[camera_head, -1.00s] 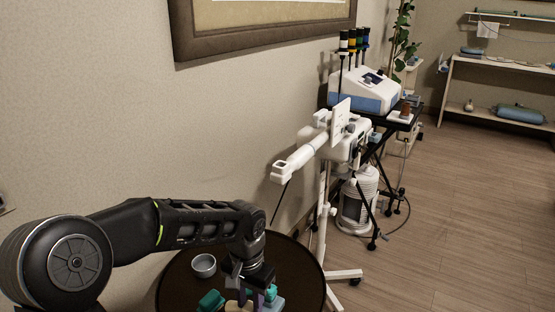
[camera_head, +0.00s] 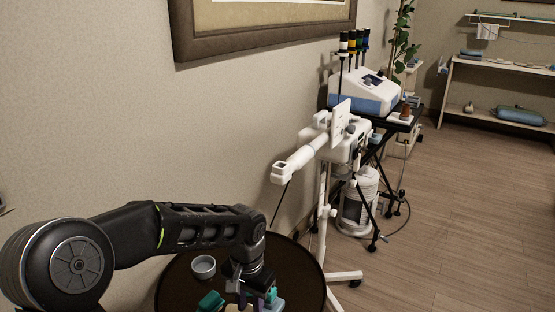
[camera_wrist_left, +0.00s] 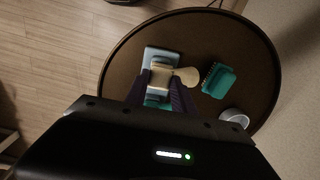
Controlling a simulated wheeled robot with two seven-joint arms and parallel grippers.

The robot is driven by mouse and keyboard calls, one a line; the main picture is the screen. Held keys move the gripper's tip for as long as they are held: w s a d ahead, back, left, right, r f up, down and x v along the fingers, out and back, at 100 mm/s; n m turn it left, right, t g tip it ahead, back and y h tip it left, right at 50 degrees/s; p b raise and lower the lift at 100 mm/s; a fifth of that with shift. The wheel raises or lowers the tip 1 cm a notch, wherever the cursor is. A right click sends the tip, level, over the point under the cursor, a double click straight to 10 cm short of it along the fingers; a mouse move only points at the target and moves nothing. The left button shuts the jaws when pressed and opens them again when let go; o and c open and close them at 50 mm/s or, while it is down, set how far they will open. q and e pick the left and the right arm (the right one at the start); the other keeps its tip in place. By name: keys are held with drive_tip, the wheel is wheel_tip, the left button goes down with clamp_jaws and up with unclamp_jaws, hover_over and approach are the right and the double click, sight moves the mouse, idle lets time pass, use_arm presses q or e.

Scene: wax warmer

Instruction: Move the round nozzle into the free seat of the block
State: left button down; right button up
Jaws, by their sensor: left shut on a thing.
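My left gripper (camera_wrist_left: 161,82) points down at the round table. Its dark fingers are shut on a beige piece with a rounded end, which looks like the round nozzle (camera_wrist_left: 187,76); the rounded end sticks out to the right. The block (camera_wrist_left: 151,56), pale blue-grey, lies just beyond and beneath the fingertips. A teal part (camera_wrist_left: 157,103) shows between the fingers. The seats of the block are mostly hidden, and I cannot tell whether the nozzle touches it. In the head view the gripper (camera_head: 256,299) is at the bottom edge, partly cut off. My right gripper is out of view.
A teal brush-like object (camera_wrist_left: 218,80) and a small grey bowl (camera_wrist_left: 234,117) stand on the dark round table (camera_wrist_left: 125,83), right of the fingers. In the head view a white stand (camera_head: 325,220) is close right of the table, and the wall is behind.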

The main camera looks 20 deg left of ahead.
use_arm(q)
drive_tip(key=shift+f+b, duration=0.5)
drive_tip(key=shift+f, duration=0.3)
drive_tip(key=c, duration=1)
unclamp_jaws()
drive_tip(key=shift+r, duration=0.25)
drive_tip(key=shift+r+p, duration=3.15)
drive_tip(key=shift+r, duration=0.65)
